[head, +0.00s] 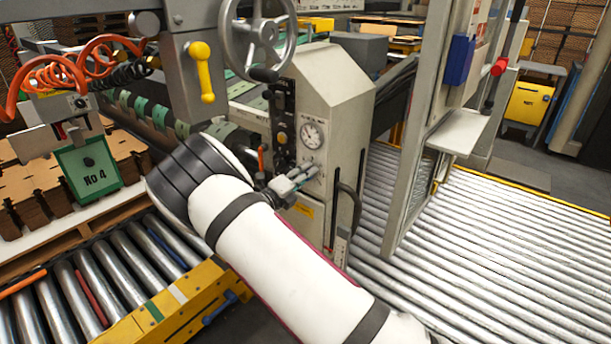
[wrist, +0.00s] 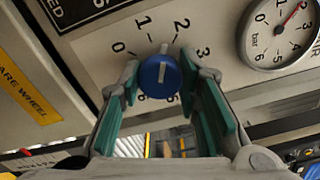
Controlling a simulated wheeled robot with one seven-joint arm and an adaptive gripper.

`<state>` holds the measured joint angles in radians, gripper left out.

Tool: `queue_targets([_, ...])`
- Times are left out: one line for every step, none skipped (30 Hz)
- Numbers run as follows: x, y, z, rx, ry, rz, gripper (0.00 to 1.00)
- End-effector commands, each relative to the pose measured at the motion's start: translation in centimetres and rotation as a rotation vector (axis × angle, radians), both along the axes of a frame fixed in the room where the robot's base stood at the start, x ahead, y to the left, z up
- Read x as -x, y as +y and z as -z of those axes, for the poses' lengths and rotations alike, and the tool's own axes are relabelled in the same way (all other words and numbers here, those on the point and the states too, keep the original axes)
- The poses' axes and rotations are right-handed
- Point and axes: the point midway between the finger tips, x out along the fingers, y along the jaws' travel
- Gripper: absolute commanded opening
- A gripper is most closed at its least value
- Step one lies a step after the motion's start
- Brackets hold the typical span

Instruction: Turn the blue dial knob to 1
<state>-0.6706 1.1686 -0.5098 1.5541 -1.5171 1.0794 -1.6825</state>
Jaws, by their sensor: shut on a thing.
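The blue dial knob (wrist: 158,76) sits on a pale panel in the wrist view, with printed numbers around it. A light line runs across its face, and its upper end points between the 1 (wrist: 143,20) and the 2 (wrist: 182,25). My gripper (wrist: 159,68) has its green-padded fingers on either side of the knob and is shut on it. In the head view my gripper (head: 297,182) reaches the front of the grey machine cabinet (head: 332,88), below a round gauge (head: 312,135). The knob is hidden there.
The pressure gauge (wrist: 279,32) is right of the knob in the wrist view. In the head view, a handwheel (head: 262,33) and yellow lever (head: 203,72) are above my arm. A black handle (head: 348,205) stands right of my gripper. Roller conveyors (head: 480,260) lie right.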

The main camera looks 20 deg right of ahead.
Motion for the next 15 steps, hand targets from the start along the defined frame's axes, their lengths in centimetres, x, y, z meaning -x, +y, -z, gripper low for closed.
queue_targets([-0.07, 0.10, -0.09, 0.025, 0.033, -0.003, 0.03])
queue_targets([-0.08, 0.11, -0.10, 0.041, 0.055, -0.003, 0.03])
queue_targets([-0.09, 0.11, -0.10, 0.062, 0.084, -0.003, 0.03])
queue_targets([-0.09, 0.12, -0.11, 0.077, 0.105, -0.003, 0.03])
queue_targets([-0.10, 0.11, -0.11, 0.092, 0.125, -0.003, 0.03])
queue_targets([-0.10, 0.11, -0.12, 0.111, 0.151, -0.004, 0.03])
queue_targets([-0.10, 0.11, -0.12, 0.124, 0.168, -0.004, 0.03])
queue_targets([-0.11, 0.10, -0.12, 0.137, 0.187, -0.004, 0.03])
queue_targets([-0.12, 0.11, -0.12, 0.154, 0.210, -0.004, 0.03])
queue_targets([-0.12, 0.11, -0.12, 0.165, 0.226, -0.004, 0.03])
queue_targets([-0.12, 0.11, -0.12, 0.176, 0.240, -0.004, 0.03])
queue_targets([-0.12, 0.11, -0.11, 0.190, 0.260, -0.004, 0.03])
queue_targets([-0.13, 0.12, -0.11, 0.200, 0.273, -0.004, 0.03])
queue_targets([-0.13, 0.11, -0.11, 0.208, 0.285, -0.004, 0.03])
queue_targets([-0.13, 0.11, -0.11, 0.220, 0.301, -0.004, 0.03])
